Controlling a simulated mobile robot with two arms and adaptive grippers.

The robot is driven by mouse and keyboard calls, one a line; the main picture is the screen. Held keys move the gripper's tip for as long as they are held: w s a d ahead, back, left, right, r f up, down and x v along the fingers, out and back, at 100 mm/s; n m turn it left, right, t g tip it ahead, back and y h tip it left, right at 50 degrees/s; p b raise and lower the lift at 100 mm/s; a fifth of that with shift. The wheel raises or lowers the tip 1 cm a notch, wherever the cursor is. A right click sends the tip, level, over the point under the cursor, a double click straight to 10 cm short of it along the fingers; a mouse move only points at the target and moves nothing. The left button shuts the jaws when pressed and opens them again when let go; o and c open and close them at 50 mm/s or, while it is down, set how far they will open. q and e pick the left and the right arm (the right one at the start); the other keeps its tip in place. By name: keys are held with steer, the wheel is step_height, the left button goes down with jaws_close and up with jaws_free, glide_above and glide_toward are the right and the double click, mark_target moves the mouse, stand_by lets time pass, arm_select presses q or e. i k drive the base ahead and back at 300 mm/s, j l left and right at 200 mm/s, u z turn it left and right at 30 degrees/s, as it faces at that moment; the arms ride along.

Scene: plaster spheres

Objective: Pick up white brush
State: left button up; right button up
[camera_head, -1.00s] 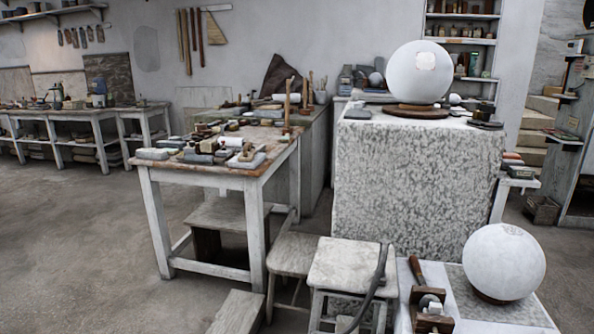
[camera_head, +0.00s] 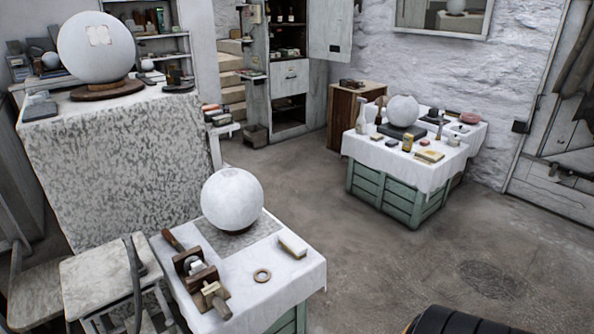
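A small white block with a tan lower side, which looks like the white brush (camera_head: 293,244), lies on the near table covered with a white cloth (camera_head: 285,285). It sits near the right edge, to the right of the large white sphere (camera_head: 232,198). At this size I cannot make out bristles. Neither of my grippers is in view.
A wooden clamp-like tool (camera_head: 200,283) and a ring (camera_head: 262,275) lie on the near table. Stools (camera_head: 100,280) stand to its left, and a speckled block (camera_head: 110,165) behind. Another cloth-covered table (camera_head: 440,175) stands farther right. The floor (camera_head: 400,260) between is clear.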

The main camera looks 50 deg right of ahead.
mark_target(291, 243)
steer(key=z, duration=1.55)
